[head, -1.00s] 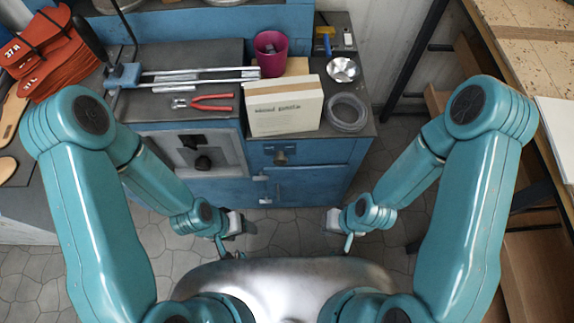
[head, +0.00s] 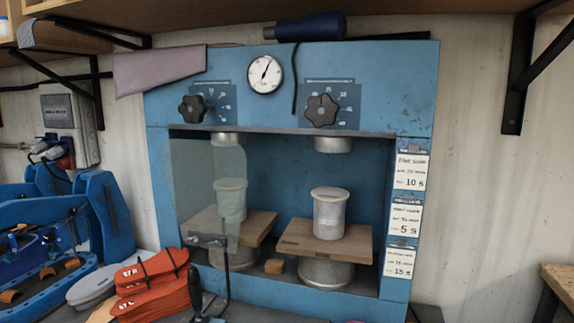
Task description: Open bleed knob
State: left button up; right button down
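A blue press stands against the wall in the head view. Its upper panel has two black star-shaped knobs, a left knob (head: 193,109) and a right knob (head: 322,110), each over a marked scale plate. I cannot read a label that tells which control is the bleed knob. A round white pressure gauge (head: 265,74) sits between them. Neither of my grippers is in this view.
Two metal cylinders stand on wooden boards in the press opening; a clear panel covers the left side (head: 205,190). Orange soles (head: 152,285) and a black-handled lever (head: 195,295) stand in front. Instruction cards (head: 411,170) hang at right.

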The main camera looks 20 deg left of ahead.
dwell(0.4)
jog(key=c, duration=0.5)
grip_release()
jog(key=shift+c, duration=0.2)
pick_arm(q)
jog(key=c, duration=0.4)
pick_arm(e)
jog(key=c, duration=0.4)
jog(key=shift+c, duration=0.7)
